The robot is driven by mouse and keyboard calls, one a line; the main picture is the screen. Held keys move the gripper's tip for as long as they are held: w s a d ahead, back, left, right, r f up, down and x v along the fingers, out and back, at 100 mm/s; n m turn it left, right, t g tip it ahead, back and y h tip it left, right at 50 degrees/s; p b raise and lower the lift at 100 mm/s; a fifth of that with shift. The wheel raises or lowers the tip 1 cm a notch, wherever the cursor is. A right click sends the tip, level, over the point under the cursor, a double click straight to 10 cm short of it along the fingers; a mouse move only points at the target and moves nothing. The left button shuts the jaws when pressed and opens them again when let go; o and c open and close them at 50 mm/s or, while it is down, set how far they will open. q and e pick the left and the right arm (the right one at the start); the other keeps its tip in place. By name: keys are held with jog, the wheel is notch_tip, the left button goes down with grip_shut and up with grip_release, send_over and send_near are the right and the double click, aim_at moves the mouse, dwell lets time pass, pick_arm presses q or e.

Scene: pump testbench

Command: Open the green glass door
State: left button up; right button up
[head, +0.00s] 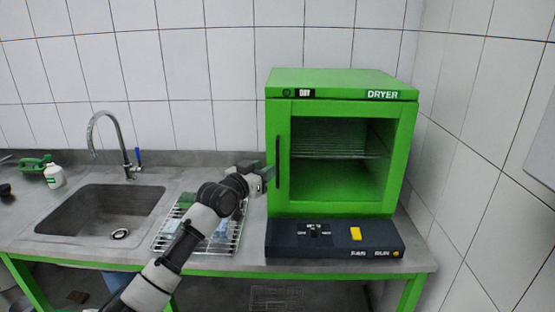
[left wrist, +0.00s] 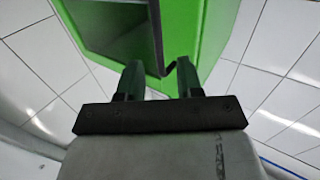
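The green dryer (head: 340,85) stands on the counter at the right. Its green-framed glass door (head: 340,205) looks shut in the head view, with a wire shelf visible behind the glass. A black vertical handle (head: 278,160) is on the door's left side. My left gripper (head: 268,176) is at the lower part of this handle. In the left wrist view its two dark green fingers (left wrist: 159,75) are apart, with the black handle (left wrist: 156,35) showing between them. I cannot tell whether they touch it. My right gripper is not in view.
A black control box (head: 335,240) with a yellow switch (head: 355,234) sits under the dryer. A wire rack (head: 235,235) is under my left arm. A sink (head: 100,215), a tap (head: 125,150) and a white bottle (head: 55,176) are at the left. A tiled wall (head: 475,150) is close on the right.

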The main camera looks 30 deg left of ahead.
pick_arm(q)
send_over(278, 185)
jog(key=shift+w+a+p, duration=0.25)
jog(key=shift+w+p, duration=0.05)
jog(key=shift+p, duration=0.15)
grip_shut()
